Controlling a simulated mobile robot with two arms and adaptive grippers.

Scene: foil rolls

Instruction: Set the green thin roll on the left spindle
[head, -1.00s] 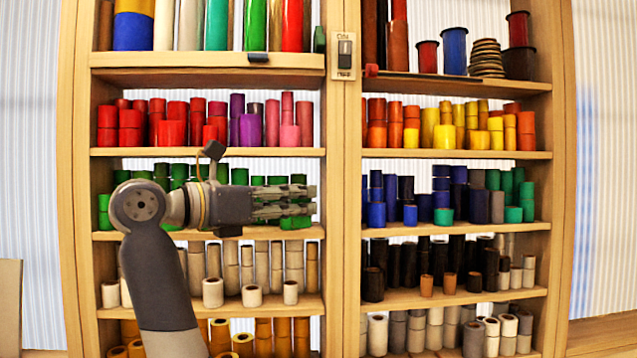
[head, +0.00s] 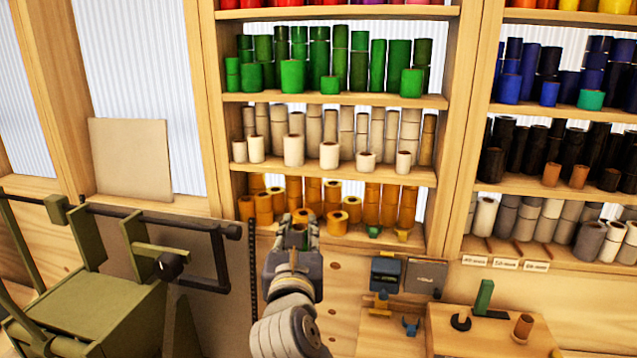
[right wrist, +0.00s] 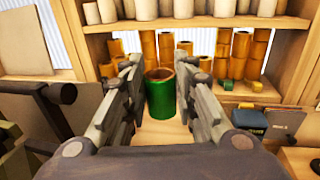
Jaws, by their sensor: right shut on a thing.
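The green thin roll (right wrist: 160,97) stands upright between the fingers of my right gripper (right wrist: 147,92) in the right wrist view. The gripper is shut on it, and its open top faces up. In the head view my right gripper (head: 299,228) holds the roll in front of the lowest shelf of orange rolls, and the fingers partly hide it. A dark horizontal rod (head: 160,219) crosses the olive machine left of the gripper. I cannot tell whether it bears the left spindle. My left gripper is out of view.
The olive machine (head: 92,312) stands at lower left. Shelves of green rolls (head: 292,77), pale rolls and orange rolls (head: 334,196) stand behind the gripper. At lower right, a wooden block (head: 490,338) bears a dark disc (head: 461,321), a green piece (head: 483,297) and a brown roll (head: 523,327).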

